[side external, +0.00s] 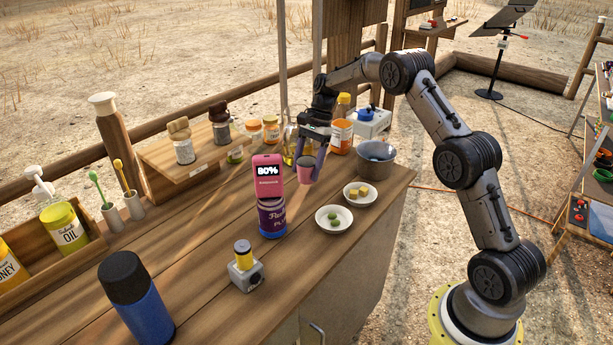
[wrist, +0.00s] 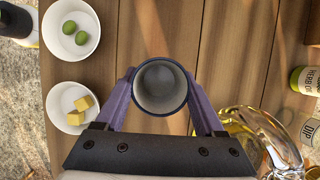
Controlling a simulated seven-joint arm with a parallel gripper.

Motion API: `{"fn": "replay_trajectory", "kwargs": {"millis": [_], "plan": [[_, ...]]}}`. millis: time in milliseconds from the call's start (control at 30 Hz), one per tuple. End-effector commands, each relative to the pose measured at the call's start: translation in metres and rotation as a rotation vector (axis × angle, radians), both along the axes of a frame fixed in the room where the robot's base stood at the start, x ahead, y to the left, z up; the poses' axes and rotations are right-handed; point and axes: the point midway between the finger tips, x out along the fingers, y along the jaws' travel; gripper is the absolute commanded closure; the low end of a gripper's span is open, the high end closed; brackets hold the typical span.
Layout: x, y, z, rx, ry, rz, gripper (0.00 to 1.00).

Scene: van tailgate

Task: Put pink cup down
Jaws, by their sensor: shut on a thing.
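The pink cup (side external: 306,170) is small and upright, with a grey inside and a dark rim. In the wrist view I look straight down into the cup (wrist: 160,88), and it looks empty. My gripper (side external: 313,162) has purple fingers and is shut on the cup, one finger on each side of it. It also shows in the wrist view (wrist: 161,98). The cup is over the wooden counter (side external: 200,265). I cannot tell whether its base touches the wood.
A white bowl with green olives (side external: 334,219) and one with yellow cubes (side external: 360,194) stand near the front edge.

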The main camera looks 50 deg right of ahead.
Motion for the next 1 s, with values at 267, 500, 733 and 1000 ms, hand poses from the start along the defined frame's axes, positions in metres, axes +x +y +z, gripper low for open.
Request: {"fn": "replay_trajectory", "kwargs": {"millis": [267, 500, 733, 1000], "plan": [[0.001, 0.000, -0.032, 0.001, 0.001, -0.001, 0.86], [0.000, 0.000, -0.032, 0.001, 0.001, 0.000, 0.86], [0.000, 0.000, -0.034, 0.001, 0.001, 0.000, 0.08], [0.000, 0.000, -0.034, 0.001, 0.001, 0.000, 0.00]]}}
